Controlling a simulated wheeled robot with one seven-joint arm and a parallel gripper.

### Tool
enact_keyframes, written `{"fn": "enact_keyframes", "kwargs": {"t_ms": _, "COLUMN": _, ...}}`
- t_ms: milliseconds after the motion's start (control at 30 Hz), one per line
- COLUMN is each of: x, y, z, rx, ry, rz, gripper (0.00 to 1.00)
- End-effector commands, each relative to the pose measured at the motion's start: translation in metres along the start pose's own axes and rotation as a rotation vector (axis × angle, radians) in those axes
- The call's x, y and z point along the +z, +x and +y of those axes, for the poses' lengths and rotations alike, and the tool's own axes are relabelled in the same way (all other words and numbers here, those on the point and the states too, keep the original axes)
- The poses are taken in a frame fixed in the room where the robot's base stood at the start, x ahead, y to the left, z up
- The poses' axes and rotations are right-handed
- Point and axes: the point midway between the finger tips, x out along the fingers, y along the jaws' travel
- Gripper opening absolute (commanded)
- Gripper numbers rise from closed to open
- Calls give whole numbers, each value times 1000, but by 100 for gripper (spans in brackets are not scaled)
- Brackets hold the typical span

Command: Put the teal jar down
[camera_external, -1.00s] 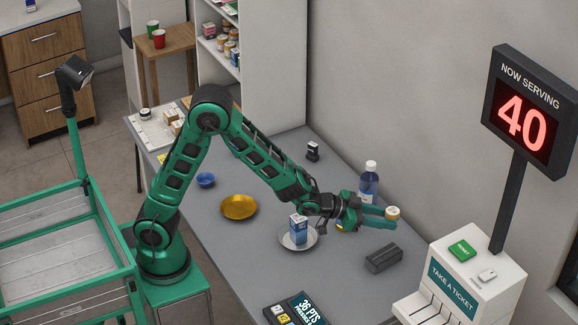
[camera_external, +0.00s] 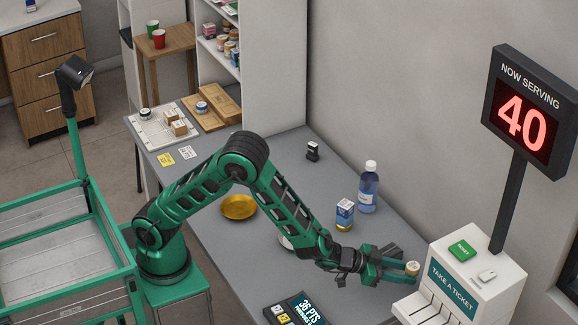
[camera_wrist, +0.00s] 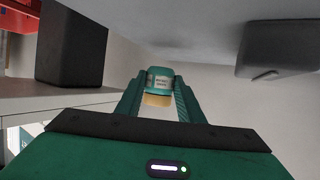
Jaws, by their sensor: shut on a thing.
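The teal jar is between the fingers of my gripper (camera_wrist: 157,103). In the wrist view the jar (camera_wrist: 159,78) shows a teal body, a pale label and a cream-yellow end.
The white ticket machine (camera_external: 480,270) stands close right of the jar. A points display (camera_external: 300,308) is at the front.

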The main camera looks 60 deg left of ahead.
Motion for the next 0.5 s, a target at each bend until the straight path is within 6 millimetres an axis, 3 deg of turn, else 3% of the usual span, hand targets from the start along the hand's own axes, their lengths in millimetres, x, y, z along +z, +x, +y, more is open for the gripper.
{"fn": "enact_keyframes", "kwargs": {"t_ms": 500, "x": 37, "y": 17, "z": 2, "rx": -1, "ry": 1, "rz": 2, "gripper": 10}}
